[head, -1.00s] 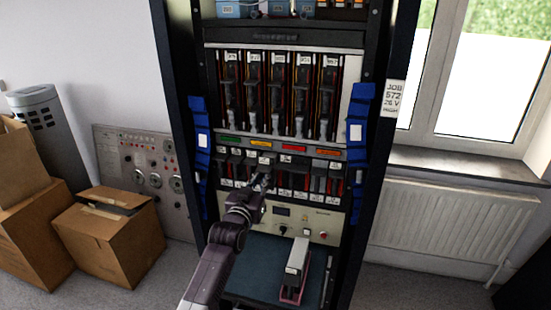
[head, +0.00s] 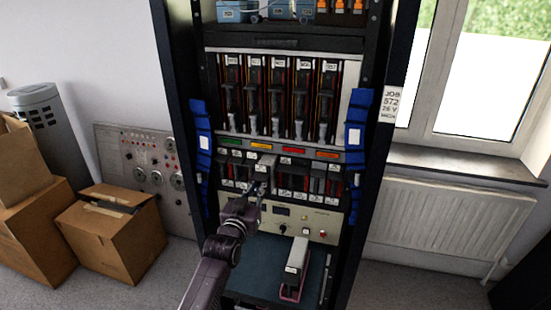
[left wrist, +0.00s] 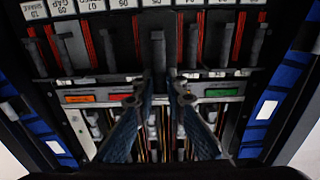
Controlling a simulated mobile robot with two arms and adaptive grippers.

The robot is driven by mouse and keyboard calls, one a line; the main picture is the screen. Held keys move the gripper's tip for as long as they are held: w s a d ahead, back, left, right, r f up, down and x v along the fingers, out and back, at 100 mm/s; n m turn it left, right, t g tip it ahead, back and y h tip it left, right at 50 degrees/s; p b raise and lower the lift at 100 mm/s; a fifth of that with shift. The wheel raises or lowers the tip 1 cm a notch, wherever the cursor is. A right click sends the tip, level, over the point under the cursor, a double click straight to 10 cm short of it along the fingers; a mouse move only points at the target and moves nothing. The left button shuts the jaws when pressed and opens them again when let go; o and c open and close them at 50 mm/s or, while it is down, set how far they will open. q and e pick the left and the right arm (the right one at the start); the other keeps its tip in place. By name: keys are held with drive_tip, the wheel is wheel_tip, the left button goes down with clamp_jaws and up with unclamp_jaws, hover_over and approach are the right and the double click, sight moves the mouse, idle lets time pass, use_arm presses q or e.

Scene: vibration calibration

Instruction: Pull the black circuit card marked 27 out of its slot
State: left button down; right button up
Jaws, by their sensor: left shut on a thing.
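My left gripper (head: 262,187) is at the lower row of cards in the rack, left of the row's middle. It is shut on a card (head: 266,163), whose grey upper edge stands out in front of its neighbours. I cannot read the number 27 on it. In the left wrist view the two fingers of my left gripper (left wrist: 160,90) close on the dark card (left wrist: 158,50) between them. The card's rear end is hidden in the row.
Other cards (head: 318,180) stand close on both sides in the lower row. A blue strap (head: 354,140) hangs on the rack's right post. Cardboard boxes (head: 110,240) are on the floor at left.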

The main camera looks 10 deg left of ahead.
use_arm(q)
drive_tip(key=s+p, duration=0.7)
drive_tip(key=s, duration=1.3)
drive_tip(key=shift+a, duration=0.35)
idle(0.3)
